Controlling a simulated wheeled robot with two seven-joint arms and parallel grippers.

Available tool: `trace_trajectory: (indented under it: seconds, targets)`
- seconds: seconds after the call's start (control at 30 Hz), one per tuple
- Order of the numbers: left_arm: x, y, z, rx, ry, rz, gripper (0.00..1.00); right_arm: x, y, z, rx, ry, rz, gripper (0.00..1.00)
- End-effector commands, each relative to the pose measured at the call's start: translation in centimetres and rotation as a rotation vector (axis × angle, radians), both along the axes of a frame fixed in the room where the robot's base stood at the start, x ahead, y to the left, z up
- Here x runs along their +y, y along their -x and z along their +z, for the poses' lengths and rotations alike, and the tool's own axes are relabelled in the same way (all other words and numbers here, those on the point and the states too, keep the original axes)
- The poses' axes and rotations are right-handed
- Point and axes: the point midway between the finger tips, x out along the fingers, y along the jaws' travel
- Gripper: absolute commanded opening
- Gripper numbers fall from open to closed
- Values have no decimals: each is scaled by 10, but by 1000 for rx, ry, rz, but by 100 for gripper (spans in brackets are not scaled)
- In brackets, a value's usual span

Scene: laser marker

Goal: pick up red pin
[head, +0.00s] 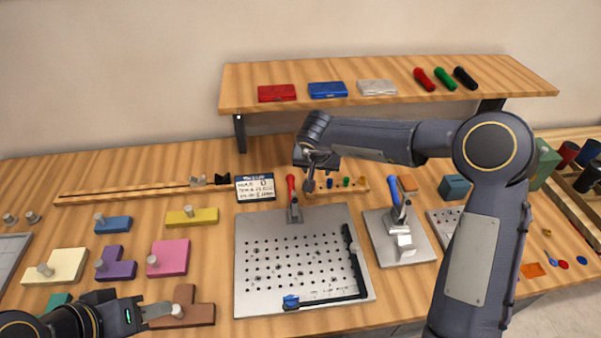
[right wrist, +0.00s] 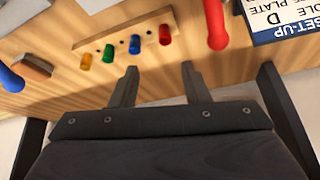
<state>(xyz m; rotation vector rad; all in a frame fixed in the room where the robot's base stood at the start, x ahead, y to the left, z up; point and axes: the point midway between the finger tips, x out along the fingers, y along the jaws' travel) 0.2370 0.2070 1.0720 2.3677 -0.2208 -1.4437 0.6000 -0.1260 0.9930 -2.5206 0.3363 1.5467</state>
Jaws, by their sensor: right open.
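The red pin (right wrist: 165,34) stands at the right end of a row of small coloured pins in a wooden strip (right wrist: 120,35). In the right wrist view my right gripper (right wrist: 157,80) is open and empty, with its fingertips short of the red pin and apart from it. In the head view my right gripper (head: 309,184) hangs over the strip's left part and hides the red pin. My left gripper (head: 160,311) is at the lower left, by the knob of a brown block (head: 190,305); its jaw gap is unclear.
Blue (head: 330,183), green (head: 346,182) and yellow (head: 362,181) pins stand beside the red one. A red-handled clamp (head: 292,190) rises just left of my right gripper, behind the perforated plate (head: 250,290). A set-up card (head: 255,187) and a raised shelf (head: 230,95) are near.

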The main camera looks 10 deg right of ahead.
Motion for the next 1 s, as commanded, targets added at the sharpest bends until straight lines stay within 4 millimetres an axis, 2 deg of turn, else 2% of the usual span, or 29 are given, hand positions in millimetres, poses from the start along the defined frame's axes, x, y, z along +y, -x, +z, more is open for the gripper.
trace_trajectory:
  seconds: [0.17,0.63,0.77,0.97,1.0]
  targets:
    - [0,0,1,0,0,0,36,6,5,-22,87,2,16,42]
    - [0,0,4,0,0,0,36,3,-21,-76,82,4,16,42]
    - [0,0,4,0,0,0,36,2,-24,-84,81,4,16,42]
    - [0,0,4,0,0,0,36,2,-25,-84,80,3,15,42]
    - [0,0,4,0,0,0,36,2,-25,-84,80,3,15,40]
